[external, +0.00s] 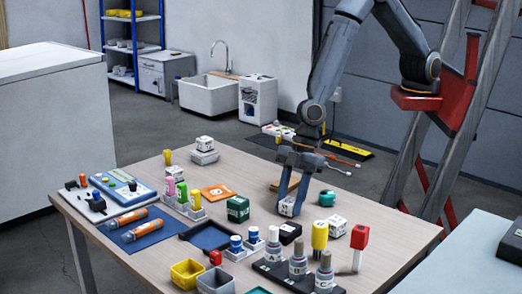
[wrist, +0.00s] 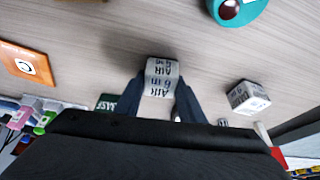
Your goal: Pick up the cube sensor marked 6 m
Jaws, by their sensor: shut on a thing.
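My gripper (external: 289,195) points down over the right half of the table and is shut on a white cube sensor (external: 286,208). In the wrist view the cube (wrist: 161,78) sits between the two fingers (wrist: 160,100), its upside-down black print reading AIR and what looks like 6 m. I cannot tell whether its base touches the table. A second white cube with print (external: 336,227) stands apart to the right; it also shows in the wrist view (wrist: 247,98). A third white cube (external: 204,142) sits on a grey holder at the back left.
A teal round object (external: 327,198) is close on the right, a dark green cube (external: 238,209) on the left. An orange card (external: 217,192) lies left. Bare table (external: 245,170) lies behind.

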